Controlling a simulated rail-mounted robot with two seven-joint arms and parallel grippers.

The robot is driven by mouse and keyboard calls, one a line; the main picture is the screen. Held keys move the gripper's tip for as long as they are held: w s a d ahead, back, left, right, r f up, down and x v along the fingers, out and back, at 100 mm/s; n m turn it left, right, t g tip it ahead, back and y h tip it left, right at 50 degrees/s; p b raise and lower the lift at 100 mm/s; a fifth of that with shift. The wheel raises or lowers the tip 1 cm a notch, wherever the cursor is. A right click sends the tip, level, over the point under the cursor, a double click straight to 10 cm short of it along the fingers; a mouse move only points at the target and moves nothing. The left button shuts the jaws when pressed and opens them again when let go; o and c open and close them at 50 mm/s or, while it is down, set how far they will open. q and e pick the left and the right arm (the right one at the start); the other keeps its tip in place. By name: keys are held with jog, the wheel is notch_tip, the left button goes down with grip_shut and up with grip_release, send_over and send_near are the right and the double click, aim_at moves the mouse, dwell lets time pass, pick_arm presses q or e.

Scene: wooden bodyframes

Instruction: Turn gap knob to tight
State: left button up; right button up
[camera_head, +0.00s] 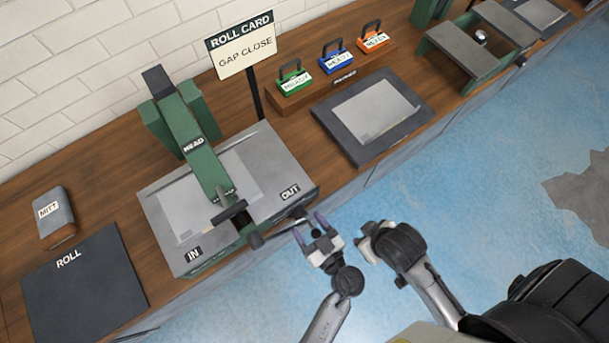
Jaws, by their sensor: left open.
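The green rolling machine, marked HEAD (190,130), stands on a grey bed with IN and OUT labels (165,205). A black T-shaped handle (230,211) sits at the front end of its head. A dark rod with a rounded end (256,241) sticks out at the bed's front edge; I cannot tell which of these parts is the gap knob, and no tight mark is readable. My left gripper (311,228) is open beside the front right of the bed, close to the rod's right end; contact is unclear. My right gripper (364,243) is to its right, its jaws unclear.
A sign reading ROLL CARD, GAP CLOSE (244,47) stands behind the bed. A dark ROLL mat (85,285) and a MITT block (55,215) lie left. Green, blue and orange tagged blocks (336,62) stand behind a grey tray (345,140). Floor in front is clear.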

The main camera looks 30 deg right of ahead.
pick_arm(q)
jog(key=shift+w+a, duration=0.1)
jog(key=shift+w, duration=0.85)
jog(key=c, duration=0.9)
